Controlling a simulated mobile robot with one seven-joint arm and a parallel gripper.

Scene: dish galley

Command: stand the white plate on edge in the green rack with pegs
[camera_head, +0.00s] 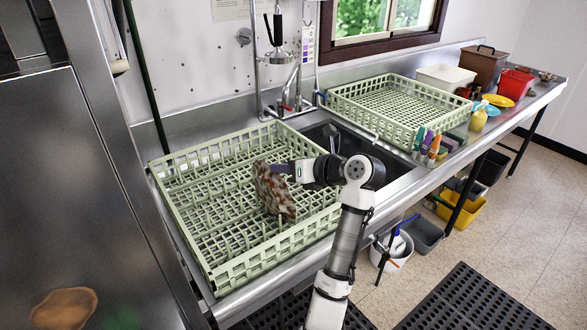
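The green rack with pegs (262,262) lies on the steel counter at the left, with rows of pegs across its floor. A plate (270,190), mottled brown and whitish as if soiled, stands steeply on edge over the right part of this rack. The fingertips are small and partly hidden. I cannot tell whether the plate's lower edge touches the rack floor or sits between pegs.
A sink (345,140) with a tap lies right of the rack. A second green rack (385,108) stands beyond it. Bottles (427,142), a white bin (444,77) and a red tub (515,82) stand farther right. A steel cabinet (75,190) stands close at left.

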